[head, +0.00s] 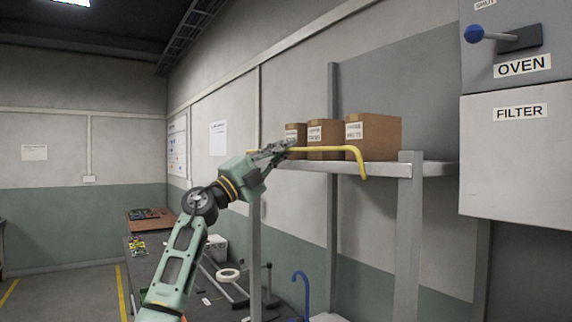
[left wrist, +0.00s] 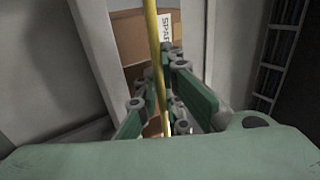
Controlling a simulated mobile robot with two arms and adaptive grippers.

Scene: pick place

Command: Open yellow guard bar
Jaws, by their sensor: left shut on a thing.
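The yellow guard bar (head: 335,150) runs across the front of a metal shelf in the head view, with its near end bent downward. My left gripper (head: 284,148) is at the bar's far part and is shut on it. In the left wrist view the yellow bar (left wrist: 155,60) passes between the fingers of my left gripper (left wrist: 172,95). My right gripper is not in view.
Several labelled cardboard boxes (head: 373,136) stand on the shelf (head: 437,168) behind the bar. A grey cabinet (head: 518,160) marked OVEN and FILTER, with a blue-knobbed lever (head: 474,33), is at the right. A workbench (head: 145,262) with small items lies below my left arm.

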